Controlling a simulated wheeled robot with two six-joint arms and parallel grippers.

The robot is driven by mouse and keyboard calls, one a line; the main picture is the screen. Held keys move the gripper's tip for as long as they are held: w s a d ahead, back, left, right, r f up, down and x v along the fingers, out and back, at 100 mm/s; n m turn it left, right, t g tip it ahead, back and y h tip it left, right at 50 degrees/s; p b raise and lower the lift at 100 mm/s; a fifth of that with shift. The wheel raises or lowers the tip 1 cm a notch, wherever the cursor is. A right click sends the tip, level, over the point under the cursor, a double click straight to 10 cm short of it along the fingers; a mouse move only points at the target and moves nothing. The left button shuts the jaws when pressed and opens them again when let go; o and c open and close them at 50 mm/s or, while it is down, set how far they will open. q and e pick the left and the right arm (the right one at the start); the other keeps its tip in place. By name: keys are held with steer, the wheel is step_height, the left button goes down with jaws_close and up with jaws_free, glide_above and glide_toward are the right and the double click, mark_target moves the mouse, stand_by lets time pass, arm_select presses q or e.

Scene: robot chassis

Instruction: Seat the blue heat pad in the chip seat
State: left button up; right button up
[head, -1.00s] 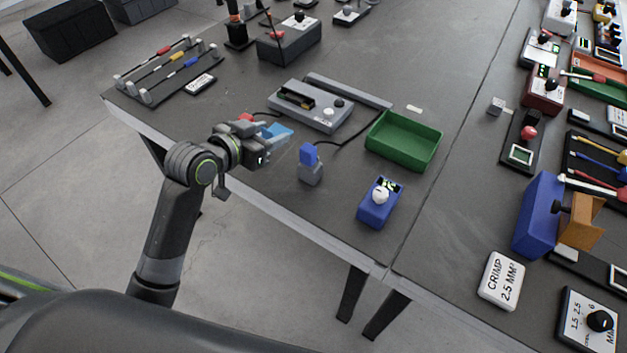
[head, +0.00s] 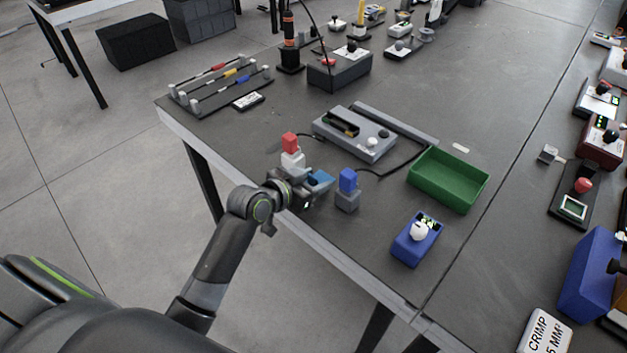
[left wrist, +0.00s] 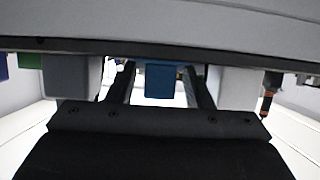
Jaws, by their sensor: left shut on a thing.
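My left gripper (head: 318,184) reaches in over the table's near edge and is shut on the blue heat pad (head: 320,177), a light blue piece. The pad also shows between the two dark fingers in the left wrist view (left wrist: 160,80). I cannot tell whether it touches the table. A grey device with a dark slot (head: 343,124), which looks like the chip seat, lies beyond and to the right of the gripper. My right gripper is not in view.
A red block on a light grey base (head: 290,142) and a darker blue block on a grey base (head: 347,181) stand close on either side of my gripper. A green tray (head: 448,180) and a blue box with a white knob (head: 417,240) are to the right. A cable runs behind.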

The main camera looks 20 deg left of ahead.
arm_select(q)
steer(key=shift+f, duration=0.1)
steer(key=o, duration=0.9)
steer(key=shift+o, duration=0.2)
